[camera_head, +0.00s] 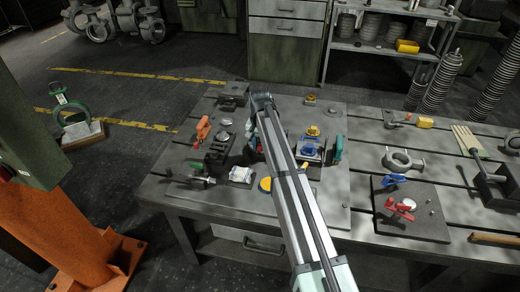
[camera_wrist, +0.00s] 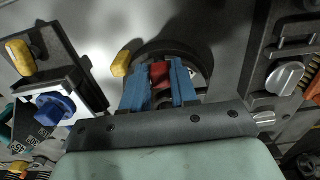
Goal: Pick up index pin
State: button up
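In the wrist view, my gripper (camera_wrist: 160,72) has two blue fingers pointing away from the camera. A small red part (camera_wrist: 161,74) fills the narrow space between them, with no gap visible on either side. It may be the index pin, but its shape and lower end are hidden by the fingers. A dark round base (camera_wrist: 200,58) lies behind and around the fingertips. Whether the red part sits in that base or is clear of it cannot be told. In the head view my arm hides most of the gripper and the red part.
In the wrist view, a fixture with a blue knob (camera_wrist: 55,107) and a yellow piece (camera_wrist: 20,57) stands left; another yellow piece (camera_wrist: 121,63) is close to the fingers. A dark block with grey knobs (camera_wrist: 285,77) is right. In the head view, clamps and tools crowd the bench (camera_head: 335,195).

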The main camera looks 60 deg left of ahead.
aim_at(260, 146)
grip_shut()
notch_tip(260, 146, up, 10)
dwell(0.7)
